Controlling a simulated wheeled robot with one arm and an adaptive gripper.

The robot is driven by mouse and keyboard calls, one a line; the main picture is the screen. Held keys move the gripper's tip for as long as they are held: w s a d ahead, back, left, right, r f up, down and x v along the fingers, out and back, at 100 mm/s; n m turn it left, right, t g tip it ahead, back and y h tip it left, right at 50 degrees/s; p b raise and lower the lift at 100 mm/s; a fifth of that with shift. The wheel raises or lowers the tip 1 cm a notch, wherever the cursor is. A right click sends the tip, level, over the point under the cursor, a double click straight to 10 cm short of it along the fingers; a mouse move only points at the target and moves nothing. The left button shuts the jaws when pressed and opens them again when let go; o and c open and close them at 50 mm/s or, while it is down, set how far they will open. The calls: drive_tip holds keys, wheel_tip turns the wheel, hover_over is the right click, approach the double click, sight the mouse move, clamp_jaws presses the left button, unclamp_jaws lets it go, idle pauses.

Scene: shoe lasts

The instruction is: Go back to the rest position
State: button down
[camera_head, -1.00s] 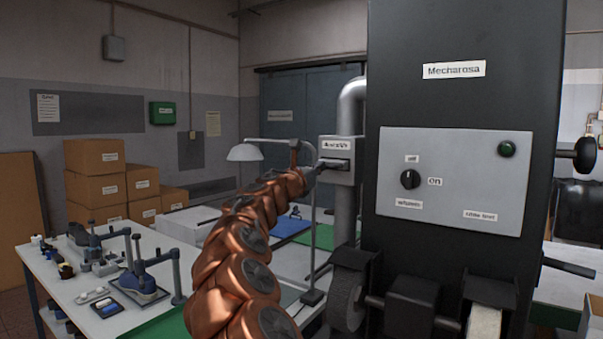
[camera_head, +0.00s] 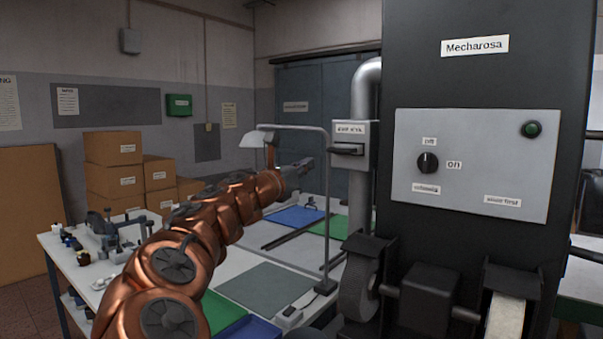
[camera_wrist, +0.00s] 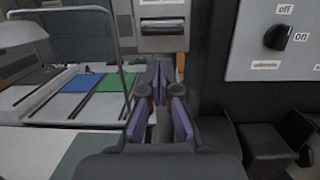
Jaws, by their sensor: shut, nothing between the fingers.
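My gripper (camera_head: 303,166) is at the end of my copper arm, raised above the workbench and left of the labelled switch box on the pipe. In the wrist view my gripper (camera_wrist: 162,106) shows its purple-lined fingers close together with nothing held between them. It points toward the switch box (camera_head: 351,145), whose dark slot handle also shows in the wrist view (camera_wrist: 164,28). A gap shows between gripper and box in the head view.
The black machine (camera_head: 470,75) stands close on the right, with a knob panel (camera_head: 475,165) and grinding wheels (camera_head: 360,292) below. A lamp stand (camera_head: 326,210) rises from the bench right of my arm. Blue mat (camera_head: 292,216) and boxes (camera_head: 112,148) lie farther back.

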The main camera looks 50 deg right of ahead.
drive_tip(key=shift+s+a+f, duration=0.1)
drive_tip(key=shift+a+f, duration=0.1)
drive_tip(key=shift+a, duration=0.5)
